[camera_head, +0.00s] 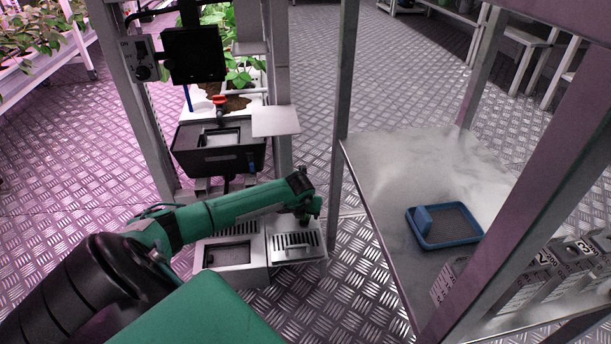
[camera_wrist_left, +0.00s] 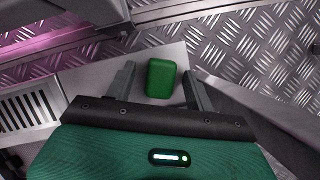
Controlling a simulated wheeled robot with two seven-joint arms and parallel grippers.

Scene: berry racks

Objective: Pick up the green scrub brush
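A green block-shaped thing with rounded corners, which looks like the green scrub brush (camera_wrist_left: 161,79), lies on a flat metal surface (camera_wrist_left: 92,82) in the left wrist view. My left gripper (camera_wrist_left: 158,71) is open, with one finger on each side of the brush. Gaps show between the brush and both fingers, and I cannot tell its height above the surface. In the head view my left gripper (camera_head: 308,212) hangs over the slotted metal box (camera_head: 297,253). I cannot make out the brush there; the arm and gripper likely hide it. My right gripper is out of view.
A metal upright (camera_head: 342,130) stands just right of the gripper. A rack shelf (camera_head: 380,220) at the right holds a blue tray (camera_head: 447,243) and several labelled boxes (camera_head: 520,285). A black bin (camera_head: 218,157) stands behind the arm.

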